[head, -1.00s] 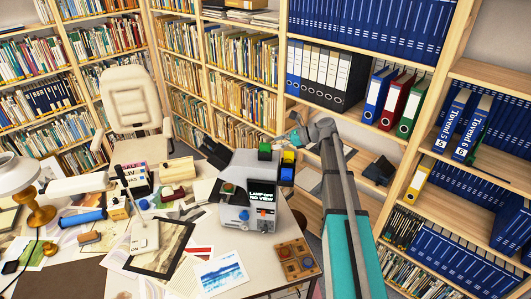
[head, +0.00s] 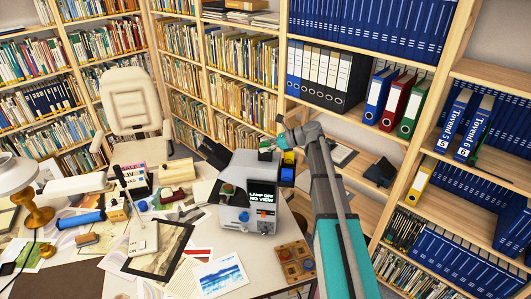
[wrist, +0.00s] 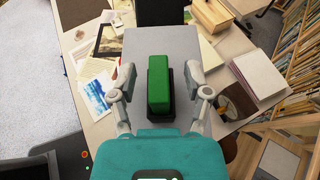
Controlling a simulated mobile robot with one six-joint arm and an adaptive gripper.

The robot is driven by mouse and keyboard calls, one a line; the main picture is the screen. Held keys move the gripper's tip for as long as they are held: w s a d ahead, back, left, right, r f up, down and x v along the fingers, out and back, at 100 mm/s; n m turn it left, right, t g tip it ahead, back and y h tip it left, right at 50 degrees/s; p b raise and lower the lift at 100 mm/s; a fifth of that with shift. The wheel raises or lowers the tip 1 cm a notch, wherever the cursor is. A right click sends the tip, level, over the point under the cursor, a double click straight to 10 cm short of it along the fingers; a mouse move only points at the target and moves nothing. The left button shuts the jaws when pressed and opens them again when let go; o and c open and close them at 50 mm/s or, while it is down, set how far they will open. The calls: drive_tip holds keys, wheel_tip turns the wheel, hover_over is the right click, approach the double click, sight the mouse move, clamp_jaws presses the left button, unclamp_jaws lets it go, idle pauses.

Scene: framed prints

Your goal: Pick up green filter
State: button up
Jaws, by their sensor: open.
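The green filter (wrist: 159,84) is an upright green block in a dark holder on top of the grey machine (wrist: 150,42). In the head view the green filter (head: 265,155) shows only partly, behind my gripper. My gripper (wrist: 159,76) is open, with one finger on each side of the green filter and a gap on both sides. In the head view my gripper (head: 277,143) is at the back right top of the grey machine (head: 247,190).
The desk holds papers, a framed print (head: 160,250) and a wooden tray (head: 295,262). Bookshelves with binders (head: 325,75) stand close behind my arm.

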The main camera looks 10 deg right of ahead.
idle(0.3)
clamp_jaws()
drive_tip(key=shift+r, duration=0.1)
idle(0.4)
drive_tip(key=shift+r+p, duration=1.2)
drive_tip(key=shift+p, duration=0.1)
drive_tip(key=s+d+r+p, duration=0.3)
drive_tip(key=s+r+p, duration=0.7)
drive_tip(key=s, duration=0.3)
drive_tip(key=shift+s+r, duration=0.25)
drive_tip(key=shift+s, duration=0.1)
